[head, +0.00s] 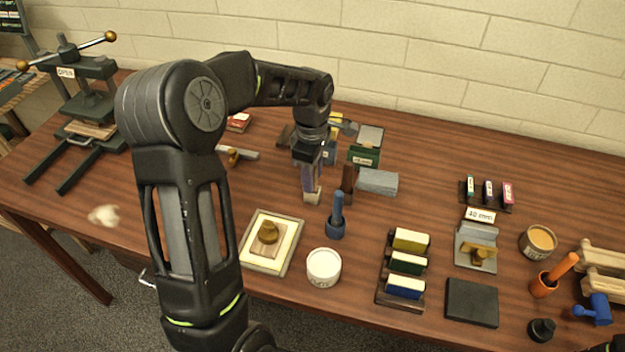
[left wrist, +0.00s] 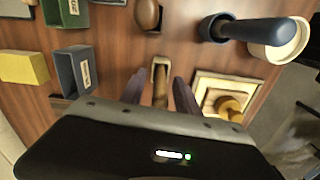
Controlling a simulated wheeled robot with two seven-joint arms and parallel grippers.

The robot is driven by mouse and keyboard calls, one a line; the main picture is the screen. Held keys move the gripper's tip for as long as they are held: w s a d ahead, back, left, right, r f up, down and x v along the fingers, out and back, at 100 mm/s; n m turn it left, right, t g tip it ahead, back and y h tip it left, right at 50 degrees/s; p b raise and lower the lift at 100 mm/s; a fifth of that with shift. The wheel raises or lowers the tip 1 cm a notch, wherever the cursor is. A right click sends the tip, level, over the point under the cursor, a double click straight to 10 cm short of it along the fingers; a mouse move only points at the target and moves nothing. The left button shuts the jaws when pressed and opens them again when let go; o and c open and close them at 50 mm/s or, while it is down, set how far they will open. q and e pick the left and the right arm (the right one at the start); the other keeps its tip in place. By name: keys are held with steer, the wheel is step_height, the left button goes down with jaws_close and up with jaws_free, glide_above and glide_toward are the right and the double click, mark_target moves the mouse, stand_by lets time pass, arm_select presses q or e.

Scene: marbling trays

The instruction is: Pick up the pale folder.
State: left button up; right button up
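A small upright pale tan piece, which I take to be the pale folder, shows below my left gripper (head: 309,180) in the head view (head: 312,197). In the left wrist view the pale piece (left wrist: 160,72) has a square, frame-like end and a browner shaft running towards the gripper. The left gripper's two grey-purple fingers (left wrist: 160,92) are apart, one on each side of the shaft, with visible gaps. The gripper body hides the shaft's near end. I cannot tell whether either finger touches it.
A dark brown upright tool (head: 348,178) stands close on the right. A blue holder with a handle (head: 336,222), a white tub (head: 323,267) and a framed tray (head: 247,262) are nearer the front. A grey block (head: 378,182) and a green box (head: 365,157) stand behind.

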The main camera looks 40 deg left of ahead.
arm_select(q)
jaws_close()
steer(key=shift+r, duration=0.1)
stand_by(0.5)
step_height(320, 180, up, 9)
steer(key=shift+f+b, duration=0.15)
steer(key=shift+b, duration=0.7)
steer(key=shift+r, duration=0.55)
